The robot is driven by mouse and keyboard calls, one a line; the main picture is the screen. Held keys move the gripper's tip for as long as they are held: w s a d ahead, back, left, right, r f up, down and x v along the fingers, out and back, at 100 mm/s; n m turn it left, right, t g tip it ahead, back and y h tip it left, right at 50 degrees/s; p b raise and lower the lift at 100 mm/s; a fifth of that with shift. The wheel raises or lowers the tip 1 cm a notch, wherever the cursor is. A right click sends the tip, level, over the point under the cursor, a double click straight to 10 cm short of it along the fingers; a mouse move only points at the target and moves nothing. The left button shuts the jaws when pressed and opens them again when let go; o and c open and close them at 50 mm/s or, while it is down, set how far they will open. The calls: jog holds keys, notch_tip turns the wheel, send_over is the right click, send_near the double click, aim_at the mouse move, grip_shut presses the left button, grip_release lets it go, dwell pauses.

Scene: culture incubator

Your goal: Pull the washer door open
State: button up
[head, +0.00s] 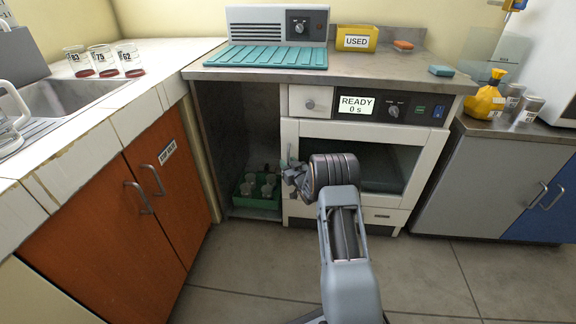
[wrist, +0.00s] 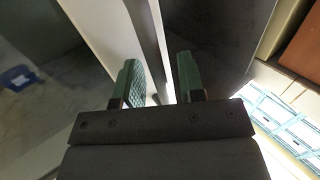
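The washer (head: 394,214) stands under the steel counter, with a white front and a panel reading "READY 0 s". Its white-framed door (head: 408,133) with a dark window looks closed. A grey upright handle (head: 290,153) shows at the door's left edge, partly hidden by my gripper (head: 288,176). In the wrist view my gripper (wrist: 158,82) has its two green fingers apart. A pale narrow strip runs between them, perhaps the handle or the door frame's edge; I cannot tell if either finger touches it.
Left of the washer is an open bay with a green crate (head: 256,202) of glassware. Orange cabinet doors (head: 150,200) stand at the left, a grey cabinet (head: 478,185) at the right. The floor (head: 250,275) in front is clear.

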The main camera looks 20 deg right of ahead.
grip_shut()
dwell(0.3)
